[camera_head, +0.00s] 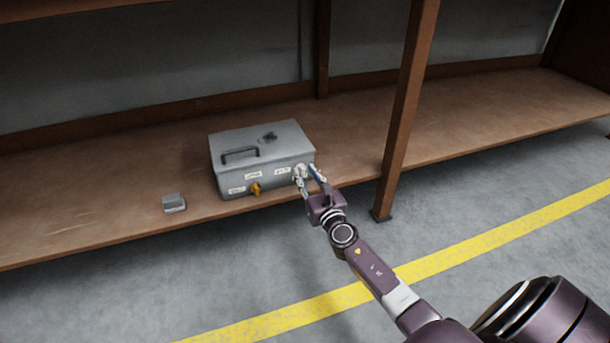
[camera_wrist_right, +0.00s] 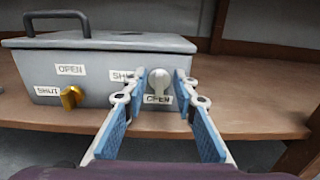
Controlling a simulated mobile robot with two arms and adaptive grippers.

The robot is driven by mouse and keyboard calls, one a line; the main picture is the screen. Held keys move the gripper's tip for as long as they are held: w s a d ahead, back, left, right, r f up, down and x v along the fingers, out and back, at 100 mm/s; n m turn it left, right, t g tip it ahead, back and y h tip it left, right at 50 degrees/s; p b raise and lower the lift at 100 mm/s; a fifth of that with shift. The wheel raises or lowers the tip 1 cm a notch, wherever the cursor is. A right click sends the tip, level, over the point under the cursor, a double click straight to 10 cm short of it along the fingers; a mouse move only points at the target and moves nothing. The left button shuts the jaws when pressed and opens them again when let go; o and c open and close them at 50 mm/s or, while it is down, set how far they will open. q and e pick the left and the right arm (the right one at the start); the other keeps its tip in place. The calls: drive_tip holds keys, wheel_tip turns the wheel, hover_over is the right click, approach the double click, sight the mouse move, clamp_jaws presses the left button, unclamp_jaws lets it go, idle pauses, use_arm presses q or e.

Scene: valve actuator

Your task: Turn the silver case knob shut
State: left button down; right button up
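The grey metal case (camera_head: 228,155) sits on the wooden shelf, and its front also shows in the right wrist view (camera_wrist_right: 200,62). The silver knob (camera_wrist_right: 159,84) is on the right part of the case front. Its grip stands roughly upright, with an OPEN label just below it and a SHUT label to its left. My right gripper (camera_head: 309,174) reaches the case front. In the right wrist view its blue-padded fingers (camera_wrist_right: 158,92) are spread either side of the silver knob, with a visible gap on each side. My left gripper is not in view.
A brass knob (camera_wrist_right: 71,97) with its own OPEN and SHUT labels is on the left of the case front. A small grey block (camera_head: 174,203) lies on the shelf left of the case. A wooden post (camera_head: 405,110) stands to the right.

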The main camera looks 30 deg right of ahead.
drive_tip(key=shift+w+d, duration=0.1)
drive_tip(key=shift+w, duration=0.45)
clamp_jaws()
